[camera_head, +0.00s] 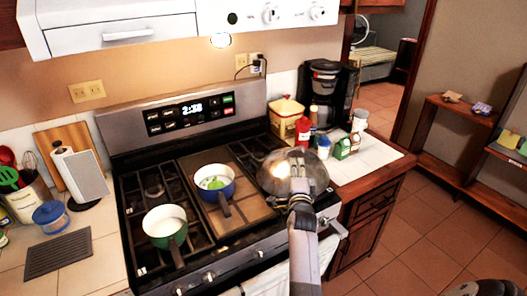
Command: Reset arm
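My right gripper (299,170) reaches up from the bottom of the view, over the right front of the stove. Its fingers overlap a round, shiny metal pan or lid (268,177) on the right burners. I cannot tell whether they touch it, or whether the fingers are open or shut. My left gripper is not in view.
On the stove (128,212) stand a green pot (165,226) and a blue pot (214,186) with something green inside. Bottles, jars and a coffee maker (328,90) crowd the right counter (382,160). The tiled floor (405,240) at right is clear.

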